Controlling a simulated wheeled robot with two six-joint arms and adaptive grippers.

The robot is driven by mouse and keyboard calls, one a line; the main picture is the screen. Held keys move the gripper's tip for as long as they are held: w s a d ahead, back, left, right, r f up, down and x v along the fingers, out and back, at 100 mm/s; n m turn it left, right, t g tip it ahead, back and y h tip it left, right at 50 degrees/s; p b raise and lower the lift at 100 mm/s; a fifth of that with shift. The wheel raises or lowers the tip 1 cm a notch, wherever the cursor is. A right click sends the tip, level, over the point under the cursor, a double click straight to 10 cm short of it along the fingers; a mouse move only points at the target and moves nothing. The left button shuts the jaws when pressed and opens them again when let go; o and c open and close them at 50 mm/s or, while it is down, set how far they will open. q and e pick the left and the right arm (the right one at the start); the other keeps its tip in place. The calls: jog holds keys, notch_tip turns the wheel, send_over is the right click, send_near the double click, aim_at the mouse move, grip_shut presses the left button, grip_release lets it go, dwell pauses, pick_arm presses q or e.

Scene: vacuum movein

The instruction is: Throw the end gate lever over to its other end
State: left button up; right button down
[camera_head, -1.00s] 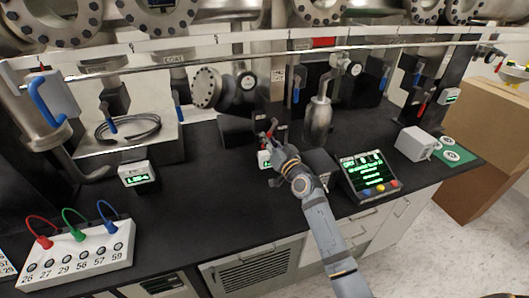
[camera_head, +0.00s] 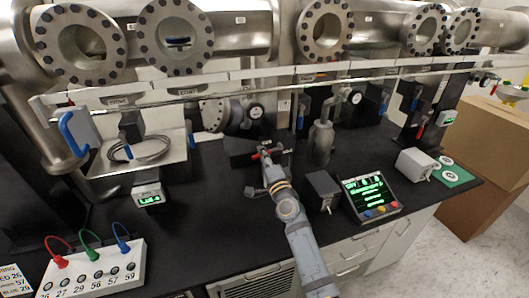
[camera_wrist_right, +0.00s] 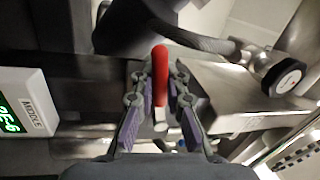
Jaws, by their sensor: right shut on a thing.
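A lever with a red handle (camera_head: 264,153) stands on the dark bench in the middle of the head view. Its handle shows between the fingers in the right wrist view (camera_wrist_right: 160,72). My right gripper (camera_head: 272,163) is shut on this lever; its fingers sit on either side of the handle in the wrist view (camera_wrist_right: 160,95). The fingers hide part of the lever's shaft and base. No label on the lever can be read, so I cannot tell whether it is the end gate's. Another red lever (camera_head: 421,131) stands far right. My left gripper is not in view.
A white readout marked MIDDLE (camera_wrist_right: 25,105) is beside the lever. A metal cylinder (camera_head: 320,140) and small grey box (camera_head: 323,186) stand to the right. A green-lit panel (camera_head: 370,193) is near the front edge. A long rail (camera_head: 220,93) crosses above the bench.

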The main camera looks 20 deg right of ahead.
jog(key=shift+a+r+m+h+p, duration=0.1)
jog(key=shift+r+m+p, duration=0.15)
jog(key=shift+m, duration=0.3)
jog(key=shift+d+r+m+h+p, duration=0.1)
jog(key=shift+m+p, duration=0.3)
jog(key=shift+m, duration=0.2)
jog(key=shift+a+r+m+h+p, duration=0.1)
jog(key=shift+r+m+p, duration=0.15)
jog(key=shift+m, duration=0.3)
jog(key=shift+w+r+m, duration=0.1)
jog(key=shift+r+m, duration=0.1)
jog(key=shift+m, duration=0.1)
jog(key=c, duration=1.7)
grip_release()
jog(key=shift+c, duration=0.2)
jog(key=o, duration=0.4)
jog(key=shift+s+r, duration=0.2)
jog(key=shift+s, duration=0.1)
jog(key=shift+c, duration=0.2)
jog(key=shift+f, duration=0.1)
